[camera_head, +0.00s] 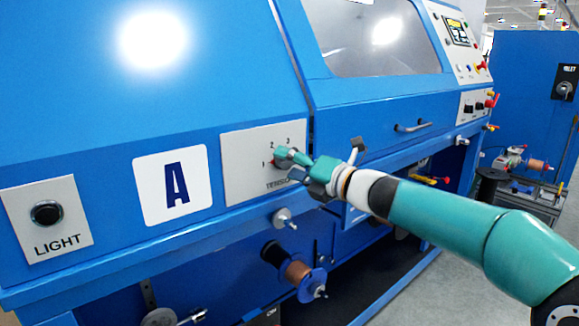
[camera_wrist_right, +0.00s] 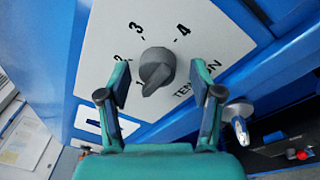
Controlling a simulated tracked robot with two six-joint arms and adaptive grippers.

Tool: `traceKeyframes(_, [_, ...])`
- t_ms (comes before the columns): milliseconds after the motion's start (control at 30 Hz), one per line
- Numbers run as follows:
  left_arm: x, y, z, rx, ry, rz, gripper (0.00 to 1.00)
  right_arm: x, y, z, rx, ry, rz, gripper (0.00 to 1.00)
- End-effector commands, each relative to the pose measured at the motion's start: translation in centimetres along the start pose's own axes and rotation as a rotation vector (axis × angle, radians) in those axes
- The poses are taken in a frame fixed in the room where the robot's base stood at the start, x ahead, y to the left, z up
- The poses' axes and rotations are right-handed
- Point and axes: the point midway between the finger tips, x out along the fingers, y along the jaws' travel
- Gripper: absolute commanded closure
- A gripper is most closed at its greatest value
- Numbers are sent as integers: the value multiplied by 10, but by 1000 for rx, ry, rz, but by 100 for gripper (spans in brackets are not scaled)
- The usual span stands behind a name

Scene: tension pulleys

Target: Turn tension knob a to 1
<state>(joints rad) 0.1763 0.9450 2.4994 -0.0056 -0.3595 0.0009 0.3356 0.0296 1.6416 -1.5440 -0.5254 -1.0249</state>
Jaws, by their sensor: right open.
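The grey tension knob (camera_wrist_right: 156,70) sits on a light panel (camera_wrist_right: 215,45) with numerals around it and the word TENSION below right. My right gripper (camera_wrist_right: 158,82) is open, with one finger on each side of the knob and visible gaps. In the head view my right gripper (camera_head: 318,163) is at the tension panel (camera_head: 243,180), largely covering the knob. My left gripper is not in view.
A white A label (camera_head: 150,190) and a LIGHT button (camera_head: 46,213) are left of the panel on the blue machine. A metal fitting (camera_wrist_right: 238,110) protrudes near the right finger. Below hangs a copper wire spool (camera_head: 298,272). Floor is open at lower right.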

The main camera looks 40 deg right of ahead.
Motion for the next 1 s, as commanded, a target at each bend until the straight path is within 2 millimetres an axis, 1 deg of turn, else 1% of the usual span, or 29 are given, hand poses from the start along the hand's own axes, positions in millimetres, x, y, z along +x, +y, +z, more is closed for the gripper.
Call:
traceKeyframes(167, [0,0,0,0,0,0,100,-19,0,2,-1,-3,-1,35])
traceKeyframes(500, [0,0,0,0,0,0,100,-86,-1,1,-2,-4,-4,35])
traceKeyframes(600, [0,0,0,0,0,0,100,-101,-2,0,-1,-3,-3,35])
traceKeyframes(767, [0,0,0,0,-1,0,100,-115,-2,-1,-2,0,-2,35])
traceKeyframes(1000, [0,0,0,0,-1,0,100,-118,-2,-2,0,2,-1,35])
